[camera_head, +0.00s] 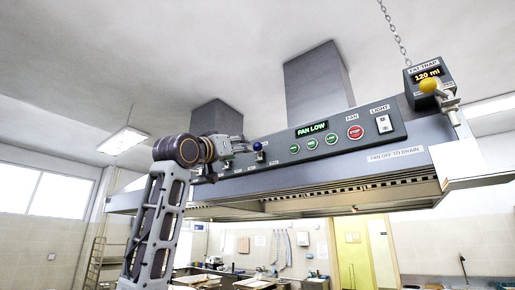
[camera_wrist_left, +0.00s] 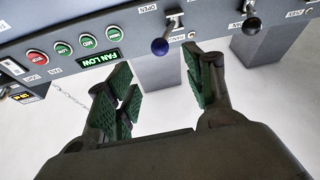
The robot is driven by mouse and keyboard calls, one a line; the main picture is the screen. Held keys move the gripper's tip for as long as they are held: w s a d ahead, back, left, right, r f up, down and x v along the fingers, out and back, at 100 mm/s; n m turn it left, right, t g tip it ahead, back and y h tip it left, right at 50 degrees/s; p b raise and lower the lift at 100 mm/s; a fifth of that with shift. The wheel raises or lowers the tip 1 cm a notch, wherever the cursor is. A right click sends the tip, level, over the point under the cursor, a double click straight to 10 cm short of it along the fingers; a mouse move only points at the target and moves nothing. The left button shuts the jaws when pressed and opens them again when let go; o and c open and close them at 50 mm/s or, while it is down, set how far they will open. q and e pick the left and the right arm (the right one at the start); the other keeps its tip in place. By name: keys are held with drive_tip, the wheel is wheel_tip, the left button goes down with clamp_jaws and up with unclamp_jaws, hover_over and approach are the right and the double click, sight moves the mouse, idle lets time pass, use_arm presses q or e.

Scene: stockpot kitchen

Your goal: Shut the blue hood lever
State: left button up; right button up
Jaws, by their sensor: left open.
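The blue hood lever (camera_head: 257,146) is a short lever with a dark blue ball on the hood's front panel, just right of my left gripper in the head view. In the left wrist view, which is upside down, its blue ball (camera_wrist_left: 160,46) lies just beyond the gap between the fingers, apart from them. An OPEN label sits near the lever; a second label by it is too small to read. My left gripper (camera_head: 232,148) is open and empty, its green-padded fingers (camera_wrist_left: 158,78) spread. My right gripper is not in view.
A black-ball lever (camera_wrist_left: 252,26) stands beside the blue one. The panel carries a FAN LOW display (camera_head: 312,129), green buttons, a red STOP button (camera_head: 355,132) and a light switch (camera_head: 384,123).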

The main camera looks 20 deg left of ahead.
sight(255, 147)
use_arm(q)
drive_tip(key=shift+w, duration=0.1)
drive_tip(key=p+x, duration=0.3)
drive_tip(key=x, duration=0.3)
drive_tip(key=shift+w+d+r, duration=0.15)
drive_tip(key=shift+w+r, duration=0.1)
drive_tip(key=shift+p+x, duration=1.8)
drive_tip(key=shift+x, duration=1.65)
drive_tip(key=shift+f, duration=0.1)
